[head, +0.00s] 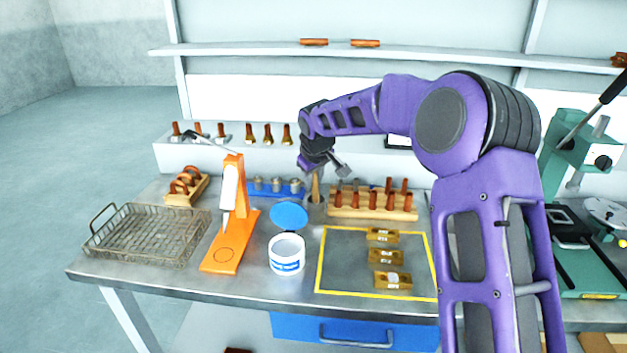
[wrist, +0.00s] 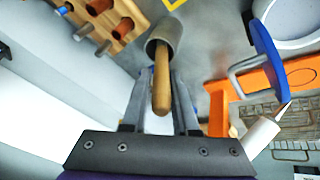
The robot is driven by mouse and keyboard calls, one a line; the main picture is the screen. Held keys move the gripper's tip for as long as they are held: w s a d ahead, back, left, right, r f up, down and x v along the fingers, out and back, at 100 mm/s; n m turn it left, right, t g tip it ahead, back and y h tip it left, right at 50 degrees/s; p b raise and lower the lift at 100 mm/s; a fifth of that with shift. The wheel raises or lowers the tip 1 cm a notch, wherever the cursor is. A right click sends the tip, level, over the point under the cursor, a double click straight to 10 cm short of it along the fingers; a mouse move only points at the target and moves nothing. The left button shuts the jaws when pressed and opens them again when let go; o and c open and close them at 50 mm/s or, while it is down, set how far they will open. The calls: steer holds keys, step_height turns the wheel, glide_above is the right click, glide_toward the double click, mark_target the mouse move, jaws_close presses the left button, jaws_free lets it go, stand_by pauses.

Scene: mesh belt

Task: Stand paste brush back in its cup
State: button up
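The paste brush shows as a light wooden handle (wrist: 161,85) in the wrist view. Its lower end is inside the grey cup (wrist: 176,27), and its bristles are hidden. In the head view the handle (head: 316,184) rises nearly upright from the cup (head: 316,200), behind the paste tub. My gripper (wrist: 161,78) has a finger on each side of the handle, with narrow gaps showing, and looks open around it. In the head view my gripper (head: 322,177) is just above the cup, partly hidden by its own wrist. The white paste tub (head: 287,258) stands with its blue lid (head: 289,215) raised.
A wooden rack of brown-handled tools (head: 345,212) stands close right of the cup. A blue holder (head: 266,192) with grey pieces is left. An orange stand (head: 226,257) and wire basket (head: 147,206) lie further left. Brass blocks (head: 386,256) sit inside a yellow outline.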

steer(key=o, duration=0.4)
stand_by(0.3)
steer(key=s, duration=0.1)
steer(key=s+b, duration=0.1)
steer(key=s, duration=0.1)
steer(key=s+b, duration=0.1)
steer(key=shift+s+d, duration=0.2)
steer(key=shift+d, duration=0.2)
